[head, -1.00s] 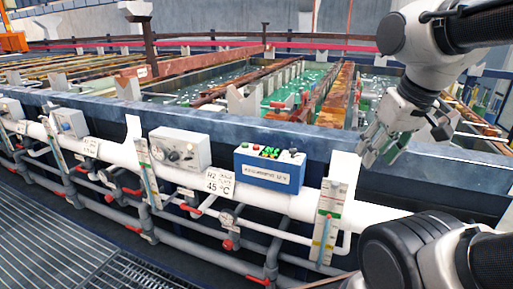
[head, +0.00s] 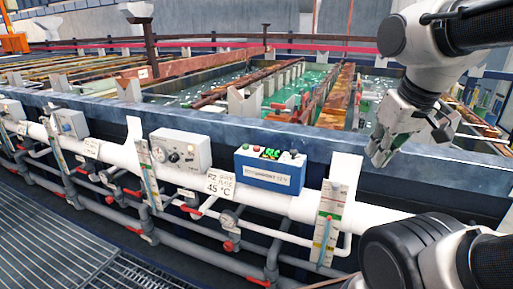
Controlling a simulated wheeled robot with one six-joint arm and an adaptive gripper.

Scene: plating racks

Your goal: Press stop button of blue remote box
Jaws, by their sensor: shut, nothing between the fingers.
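The blue remote box (head: 268,174) sits on the white pipe along the tank's front, right of centre in the head view. Its pale top carries a small green button (head: 245,146), a red button (head: 255,147), a lit green display (head: 270,153) and a dark knob (head: 293,151). The lettering by the buttons is too small to read. My gripper (head: 376,158) is shut and empty. It points down, to the right of the box and apart from it, in front of the tank rim.
A grey control box (head: 181,150) with a dial stands left of the blue box. A 45 °C sign (head: 219,183) hangs between them. A white upright plate with a gauge (head: 330,212) stands to the right. Open tanks with green liquid (head: 285,95) lie behind the rim.

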